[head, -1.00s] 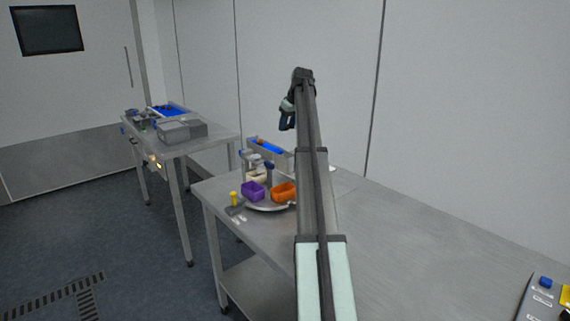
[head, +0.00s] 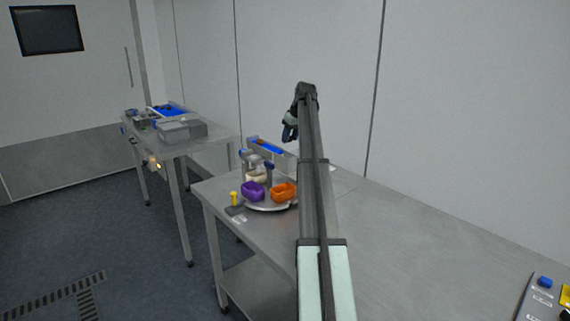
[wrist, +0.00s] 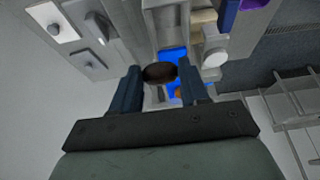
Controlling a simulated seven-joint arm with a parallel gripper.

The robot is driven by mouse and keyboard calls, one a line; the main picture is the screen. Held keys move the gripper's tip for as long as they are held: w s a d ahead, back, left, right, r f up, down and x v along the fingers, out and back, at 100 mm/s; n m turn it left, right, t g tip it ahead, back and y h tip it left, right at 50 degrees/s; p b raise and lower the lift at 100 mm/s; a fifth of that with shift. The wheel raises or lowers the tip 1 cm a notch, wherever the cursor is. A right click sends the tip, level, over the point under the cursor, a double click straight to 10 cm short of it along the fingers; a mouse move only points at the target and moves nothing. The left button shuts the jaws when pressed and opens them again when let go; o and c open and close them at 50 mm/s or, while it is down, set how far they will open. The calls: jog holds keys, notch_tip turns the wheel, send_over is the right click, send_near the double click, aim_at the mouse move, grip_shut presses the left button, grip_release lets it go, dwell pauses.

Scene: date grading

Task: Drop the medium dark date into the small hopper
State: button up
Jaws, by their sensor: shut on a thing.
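My gripper (head: 289,132) hangs in the air near the far wall, above the grey trough with a blue floor (head: 268,147). In the wrist view, my gripper (wrist: 160,82) is shut on a dark brown date (wrist: 159,72), held crosswise between its two dark blue fingertips. The blue floor of the trough (wrist: 173,54) shows below the date. An orange-brown item lies on the blue. I cannot tell for sure which part is the small hopper. The date is too small to make out in the head view.
A purple bin (head: 252,191) and an orange bin (head: 284,192) stand on a round plate in front of the trough. A yellow-topped item (head: 234,198) is at the table's left. The table's right part is mostly clear. A second table (head: 215,143) stands behind left.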

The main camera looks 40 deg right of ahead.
jog(key=o, duration=0.8)
jog(key=shift+o, duration=0.2)
jog(key=v, duration=1.3)
jog(key=shift+s+r, duration=0.2)
jog(key=shift+r, duration=0.1)
jog(key=shift+w+a+f, duration=0.1)
